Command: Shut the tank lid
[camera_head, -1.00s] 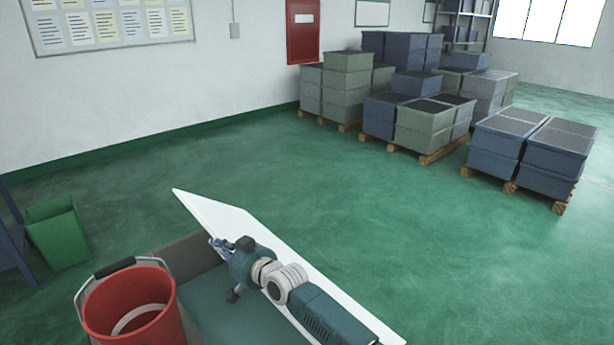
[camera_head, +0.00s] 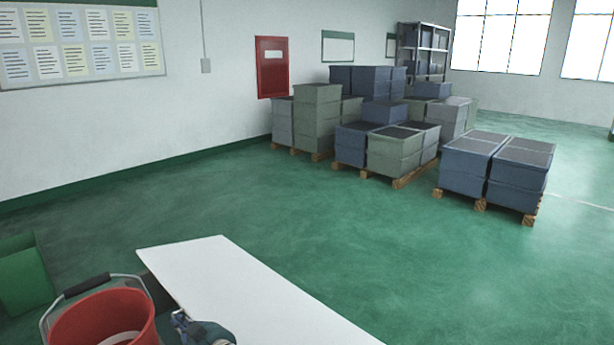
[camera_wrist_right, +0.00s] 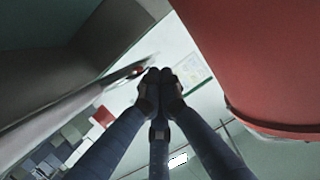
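The tank lid (camera_head: 250,295) is a white panel at the bottom middle of the head view, its broad face showing; its exact tilt is hard to judge. A dark strip of the tank (camera_head: 156,292) shows beside its left edge. My right gripper (camera_head: 178,318) is at the bottom edge, in front of the lid's near left side. In the right wrist view its blue fingers (camera_wrist_right: 157,78) meet at the tips with nothing visible between them. A panel edge (camera_wrist_right: 75,100) passes left of the fingertips; contact is unclear. My left gripper is not in view.
A red bucket (camera_head: 105,322) with a raised handle stands just left of my right gripper and looms at right in the wrist view (camera_wrist_right: 265,60). A green bin (camera_head: 22,275) is at far left. Stacked crates on pallets (camera_head: 400,150) stand far back; the floor between is clear.

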